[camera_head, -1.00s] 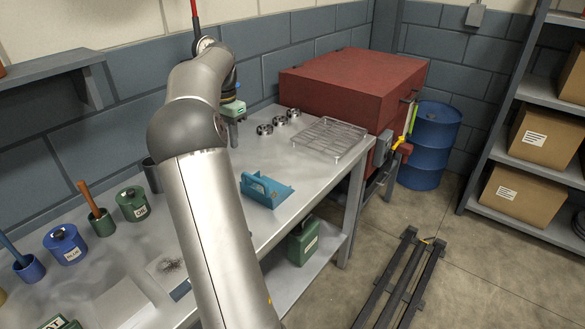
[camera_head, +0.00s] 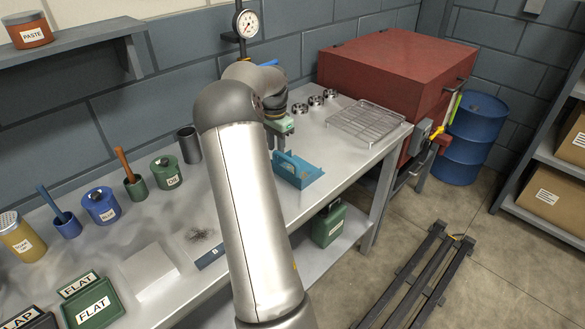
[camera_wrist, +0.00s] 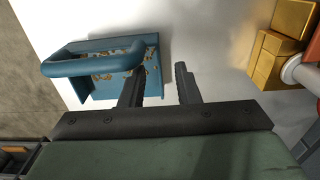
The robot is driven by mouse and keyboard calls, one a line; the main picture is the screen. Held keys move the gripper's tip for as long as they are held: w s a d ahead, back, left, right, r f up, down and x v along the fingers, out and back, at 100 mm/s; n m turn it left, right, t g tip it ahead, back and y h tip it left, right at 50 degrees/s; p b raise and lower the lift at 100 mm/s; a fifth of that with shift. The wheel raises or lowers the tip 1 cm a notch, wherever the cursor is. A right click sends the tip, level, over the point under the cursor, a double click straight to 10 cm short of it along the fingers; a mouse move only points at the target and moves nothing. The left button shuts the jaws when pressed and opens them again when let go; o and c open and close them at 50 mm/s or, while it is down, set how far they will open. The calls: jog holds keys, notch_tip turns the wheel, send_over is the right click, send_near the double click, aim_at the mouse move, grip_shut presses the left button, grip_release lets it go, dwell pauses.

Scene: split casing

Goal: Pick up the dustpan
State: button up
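The blue dustpan (camera_head: 302,176) lies on the grey workbench (camera_head: 345,168), near its front edge. In the wrist view the dustpan (camera_wrist: 148,85) is at the upper left, with its looped handle (camera_wrist: 90,66) towards the left and brass-coloured bits in its pan. My gripper (camera_head: 277,146) is just behind and above the dustpan in the head view.
A wire rack (camera_head: 368,122) and several metal rings (camera_head: 316,101) lie behind, next to a red cabinet (camera_head: 385,62). A green cup (camera_head: 136,187), a green tin (camera_head: 166,172) and a dark cylinder (camera_head: 188,145) stand left. A brass-coloured block (camera_wrist: 275,58) shows in the wrist view.

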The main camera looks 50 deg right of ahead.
jog(key=shift+s+d+f+p, duration=0.15)
jog(key=shift+f+p, duration=0.25)
jog(key=shift+f, duration=1.95)
grip_shut()
jog(key=shift+r, duration=0.55)
notch_tip(320, 180, up, 2)
jog(key=shift+r, duration=0.2)
jog(key=s+a+r+b, duration=0.3)
jog(key=a+r, duration=0.6)
jog(key=a, duration=0.4)
jog(key=shift+s+a+r, duration=0.15)
jog(key=shift+s+r, duration=0.1)
jog(key=shift+s, duration=0.4)
